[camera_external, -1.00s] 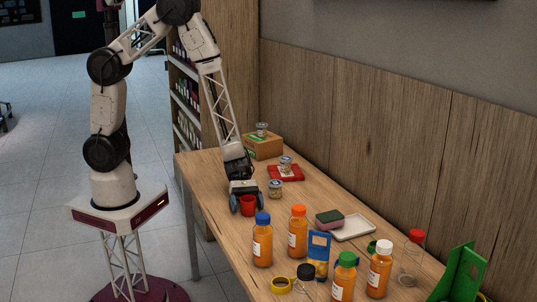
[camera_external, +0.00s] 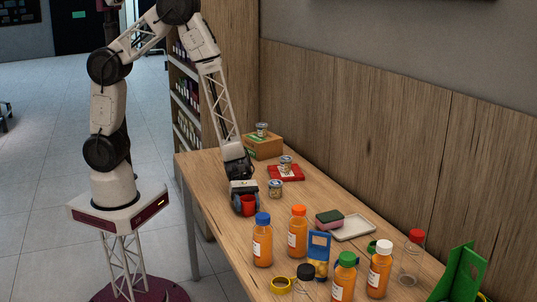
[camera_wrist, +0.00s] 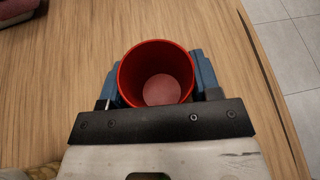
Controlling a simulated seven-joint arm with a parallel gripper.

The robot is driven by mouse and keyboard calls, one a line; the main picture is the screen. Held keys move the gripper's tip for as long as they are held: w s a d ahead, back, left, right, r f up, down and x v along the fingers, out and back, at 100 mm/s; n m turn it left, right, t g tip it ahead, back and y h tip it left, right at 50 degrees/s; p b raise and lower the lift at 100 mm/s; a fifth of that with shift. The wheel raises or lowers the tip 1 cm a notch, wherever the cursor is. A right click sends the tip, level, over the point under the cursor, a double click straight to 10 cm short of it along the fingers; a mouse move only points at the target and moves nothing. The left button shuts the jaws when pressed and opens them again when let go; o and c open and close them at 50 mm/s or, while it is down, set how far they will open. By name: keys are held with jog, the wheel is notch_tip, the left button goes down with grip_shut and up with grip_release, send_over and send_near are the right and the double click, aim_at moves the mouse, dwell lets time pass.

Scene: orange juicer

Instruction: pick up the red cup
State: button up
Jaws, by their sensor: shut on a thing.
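The red cup (camera_external: 248,206) stands upright near the left edge of the wooden table. In the wrist view the cup (camera_wrist: 156,50) shows from above, open and empty, between two blue finger pads. My gripper (camera_external: 244,203) is shut on the cup, with one pad on each side of it. In the wrist view my gripper (camera_wrist: 156,78) has the cup's near side partly hidden behind its black bar. I cannot tell for sure whether the cup's base touches the table.
A small jar (camera_external: 275,188) stands close right of the cup. A blue-capped orange bottle (camera_external: 262,242) and an orange-capped one (camera_external: 298,232) stand in front. A red tray (camera_external: 287,173) and cardboard box (camera_external: 265,147) are behind. The table's left edge is near.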

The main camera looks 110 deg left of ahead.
jog(key=shift+r, duration=0.2)
jog(key=shift+r, duration=1.7)
jog(key=s, duration=1)
jog(key=s+r, duration=0.1)
jog(key=s, duration=0.5)
jog(key=shift+d+r, duration=0.1)
jog(key=shift+d, duration=0.25)
